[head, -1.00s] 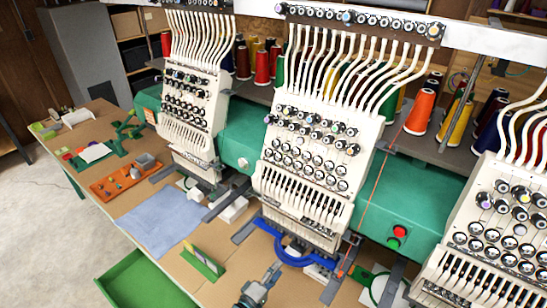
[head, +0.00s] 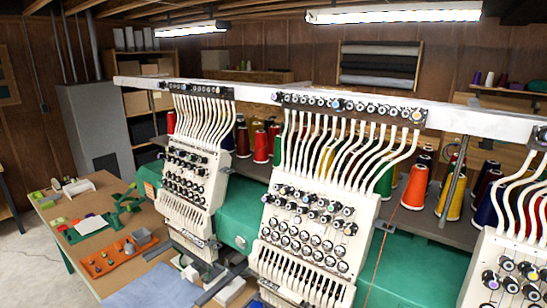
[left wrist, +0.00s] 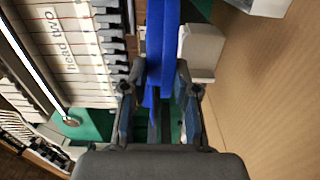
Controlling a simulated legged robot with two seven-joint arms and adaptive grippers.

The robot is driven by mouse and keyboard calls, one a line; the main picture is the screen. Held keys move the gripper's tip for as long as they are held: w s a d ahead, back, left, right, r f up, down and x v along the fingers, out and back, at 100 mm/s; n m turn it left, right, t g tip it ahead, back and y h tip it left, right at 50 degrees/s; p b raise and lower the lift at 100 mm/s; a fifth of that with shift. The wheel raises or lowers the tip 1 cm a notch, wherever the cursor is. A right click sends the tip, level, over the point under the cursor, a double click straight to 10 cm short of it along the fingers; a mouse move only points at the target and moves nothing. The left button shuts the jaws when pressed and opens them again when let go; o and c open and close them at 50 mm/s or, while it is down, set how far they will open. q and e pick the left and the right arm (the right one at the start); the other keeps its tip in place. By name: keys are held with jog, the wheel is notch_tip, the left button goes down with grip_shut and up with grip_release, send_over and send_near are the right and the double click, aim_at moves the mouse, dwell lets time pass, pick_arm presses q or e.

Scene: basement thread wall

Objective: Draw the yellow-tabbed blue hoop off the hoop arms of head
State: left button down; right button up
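In the left wrist view a blue hoop part (left wrist: 161,40) runs down the middle, between the fingers of my left gripper (left wrist: 161,78). The fingertips are drawn in close against both sides of it, and the gripper looks shut on it. No yellow tab shows. The white machine head labelled "head two" (left wrist: 75,45) is to the left of the gripper.
A neighbouring head (head: 185,170) stands to the left, another (head: 515,260) at the right edge. Thread cones (head: 415,187) stand behind. An orange tray (head: 118,255) and a blue cloth (head: 155,288) lie on the table. In the left wrist view bare tabletop (left wrist: 265,100) lies to the right.

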pick_arm(q)
jog(key=p+v, duration=0.4)
jog(key=v, duration=0.7)
jog(key=shift+f, duration=0.15)
pick_arm(e)
jog(key=r, duration=0.4)
jog(key=shift+w+a, duration=0.1)
jog(key=shift+w, duration=0.1)
dwell(0.6)
pick_arm(q)
jog(key=c, duration=0.9)
grip_release()
jog(key=shift+d, duration=0.1)
jog(key=shift+s, duration=0.1)
